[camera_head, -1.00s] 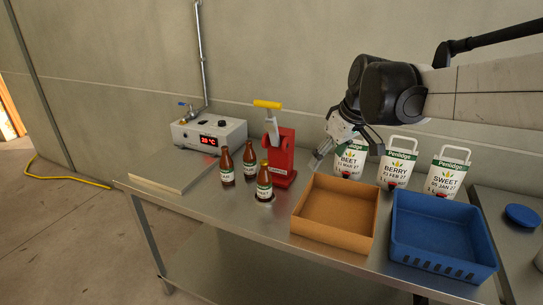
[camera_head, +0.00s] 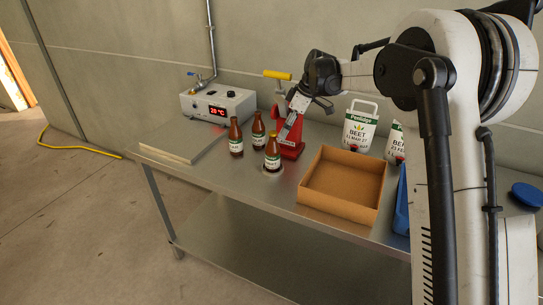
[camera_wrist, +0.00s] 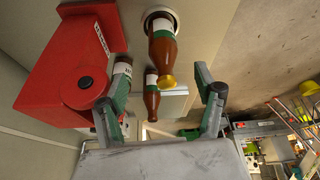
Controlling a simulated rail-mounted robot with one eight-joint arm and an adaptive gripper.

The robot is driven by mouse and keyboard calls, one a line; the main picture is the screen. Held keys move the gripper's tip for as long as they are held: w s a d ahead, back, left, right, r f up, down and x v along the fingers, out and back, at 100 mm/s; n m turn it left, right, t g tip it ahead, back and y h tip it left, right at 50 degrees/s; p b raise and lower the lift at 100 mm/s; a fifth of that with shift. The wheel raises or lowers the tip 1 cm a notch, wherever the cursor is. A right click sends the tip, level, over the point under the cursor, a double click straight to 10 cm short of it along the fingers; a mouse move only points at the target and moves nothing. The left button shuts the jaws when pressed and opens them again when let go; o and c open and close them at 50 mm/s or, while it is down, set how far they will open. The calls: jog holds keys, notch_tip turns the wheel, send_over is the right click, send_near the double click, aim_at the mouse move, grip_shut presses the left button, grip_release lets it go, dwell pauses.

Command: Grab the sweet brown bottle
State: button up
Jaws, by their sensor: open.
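Three brown bottles with white and green labels stand on the steel table: a left one (camera_head: 235,138), a back one (camera_head: 258,130) and a front one (camera_head: 272,153). Their label words are too small to read surely, so I cannot tell which is sweet. In the wrist view, the yellow-capped bottle (camera_wrist: 162,48) stands in a round ring, with another bottle (camera_wrist: 151,97) beyond it. A third is partly hidden near the left finger. My gripper (camera_head: 286,132) is open and empty beside the red press; in the wrist view its fingers (camera_wrist: 158,100) are spread, with the bottles beyond.
The red press (camera_head: 289,146) with a yellow handle stands right behind the bottles. A cardboard box (camera_head: 340,217) and a blue crate (camera_head: 401,215) are to the right. A heater box (camera_head: 190,107) is at back left.

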aim_at(273, 151)
jog(key=x, duration=0.7)
jog(key=shift+a+r+p, duration=0.1)
jog(key=shift+p, duration=0.25)
jog(key=shift+s+p+x, duration=0.15)
jog(key=shift+p+x, duration=0.05)
jog(key=shift+x, duration=1.15)
jog(key=shift+s+p+x, duration=0.15)
jog(key=shift+p+x, duration=0.05)
jog(key=shift+x, duration=1.15)
jog(key=shift+a, duration=0.15)
grip_shut()
jog(key=shift+r, duration=0.1)
